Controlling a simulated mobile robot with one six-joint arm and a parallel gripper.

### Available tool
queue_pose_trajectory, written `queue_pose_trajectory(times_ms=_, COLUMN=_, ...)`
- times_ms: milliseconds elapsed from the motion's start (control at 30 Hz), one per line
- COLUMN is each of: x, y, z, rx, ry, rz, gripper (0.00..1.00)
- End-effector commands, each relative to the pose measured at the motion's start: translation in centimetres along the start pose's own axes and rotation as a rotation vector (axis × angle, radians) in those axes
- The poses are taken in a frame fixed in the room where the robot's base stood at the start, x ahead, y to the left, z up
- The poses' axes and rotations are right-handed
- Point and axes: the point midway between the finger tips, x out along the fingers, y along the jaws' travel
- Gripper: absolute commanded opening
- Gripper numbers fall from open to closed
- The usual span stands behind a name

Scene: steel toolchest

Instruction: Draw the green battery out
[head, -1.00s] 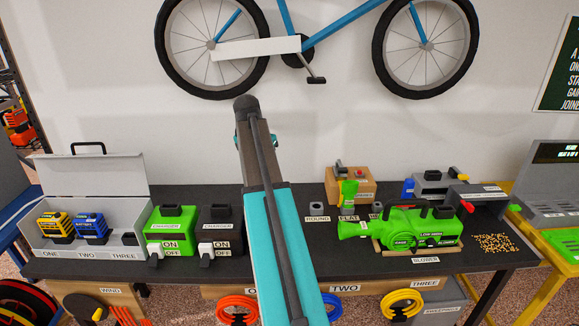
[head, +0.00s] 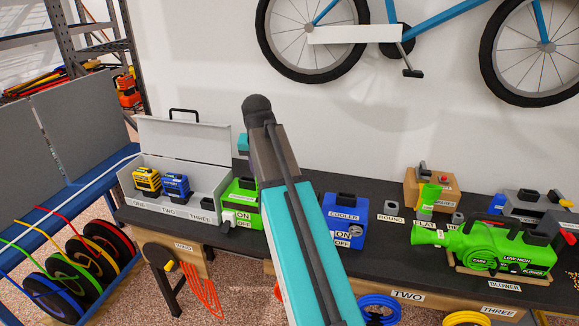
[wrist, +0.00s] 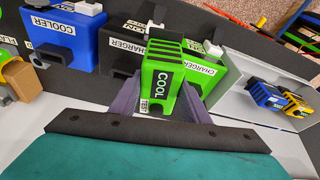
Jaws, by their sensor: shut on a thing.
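The green battery (wrist: 167,78), labelled COOL and TEST, is between the fingers of my gripper (wrist: 160,100) in the wrist view. The gripper is shut on it. Behind it in that view are the green charger (wrist: 207,70) and the black charger (wrist: 118,50); I cannot tell whether the battery touches either. In the head view my arm hides the battery, the fingers and most of the black charger. The green charger (head: 240,192) shows just left of my arm there.
The open grey case (head: 210,180) at left holds a yellow battery (head: 146,181) and a blue battery (head: 175,187), above labels ONE and TWO. The blue cooler (head: 345,212) stands right of my arm. Farther right are the green blower (head: 490,247) and a brown box (head: 432,187).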

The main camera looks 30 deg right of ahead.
Motion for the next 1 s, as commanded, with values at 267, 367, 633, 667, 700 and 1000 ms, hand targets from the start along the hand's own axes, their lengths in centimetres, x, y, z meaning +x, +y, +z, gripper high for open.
queue_pose_trajectory(times_ms=267, x=-0.6, y=-7.5, z=7.0, rx=-0.299, ry=0.005, rz=-0.09, gripper=0.02)
queue_pose_trajectory(times_ms=367, x=-0.9, y=-9.7, z=9.5, rx=-0.403, ry=0.009, rz=-0.121, gripper=0.02)
queue_pose_trajectory(times_ms=633, x=-1.5, y=-13.6, z=14.1, rx=-0.597, ry=0.019, rz=-0.18, gripper=0.02)
queue_pose_trajectory(times_ms=667, x=-1.6, y=-13.8, z=14.3, rx=-0.608, ry=0.019, rz=-0.183, gripper=0.02)
queue_pose_trajectory(times_ms=700, x=-1.6, y=-14.0, z=14.6, rx=-0.619, ry=0.02, rz=-0.186, gripper=0.02)
queue_pose_trajectory(times_ms=1000, x=-1.7, y=-14.3, z=14.8, rx=-0.633, ry=0.021, rz=-0.19, gripper=0.02)
